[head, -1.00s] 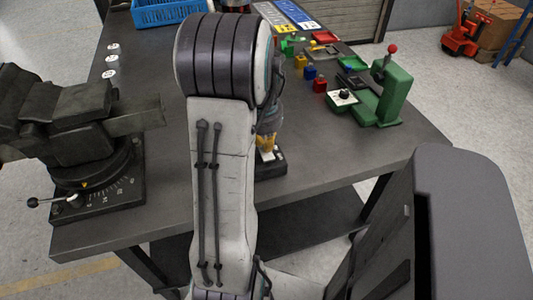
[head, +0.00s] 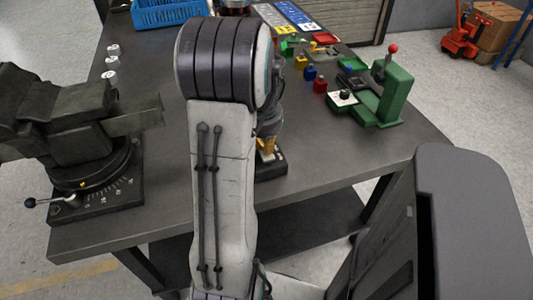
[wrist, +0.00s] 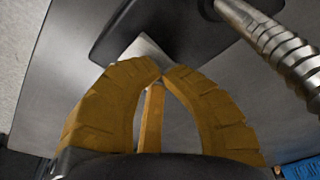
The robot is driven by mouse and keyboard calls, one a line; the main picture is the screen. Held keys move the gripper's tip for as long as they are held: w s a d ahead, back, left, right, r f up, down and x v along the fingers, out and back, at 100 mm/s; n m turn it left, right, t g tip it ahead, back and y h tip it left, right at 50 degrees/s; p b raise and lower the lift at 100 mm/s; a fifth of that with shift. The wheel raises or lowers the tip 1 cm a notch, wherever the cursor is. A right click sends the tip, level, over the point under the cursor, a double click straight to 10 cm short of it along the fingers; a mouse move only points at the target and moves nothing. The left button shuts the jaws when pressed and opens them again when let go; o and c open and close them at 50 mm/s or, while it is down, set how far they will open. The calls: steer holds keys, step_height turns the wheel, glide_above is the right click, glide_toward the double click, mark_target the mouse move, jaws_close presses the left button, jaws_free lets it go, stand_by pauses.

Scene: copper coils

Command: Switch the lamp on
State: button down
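The lamp's dark base (wrist: 195,30) lies under my fingertips in the wrist view, with its ribbed metal gooseneck (wrist: 275,45) rising at the upper right. A pale wedge-shaped piece (wrist: 147,50), perhaps the switch, sits on the base just beyond the fingertips; whether they touch it I cannot tell. My gripper (wrist: 162,74) has its yellow fingers drawn together at the tips, with nothing seen held. In the head view my gripper (head: 266,148) is low over the lamp base (head: 271,168), partly hidden by my arm. The lamp's head and light are not identifiable.
A grey vise (head: 80,135) stands at the left of the dark table (head: 190,215). A green press (head: 390,95) with a red knob stands at the right. The right front tabletop is clear.

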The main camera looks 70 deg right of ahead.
steer(key=shift+r+p, duration=2.85)
steer(key=shift+r, duration=0.65)
steer(key=shift+s+f, duration=0.1)
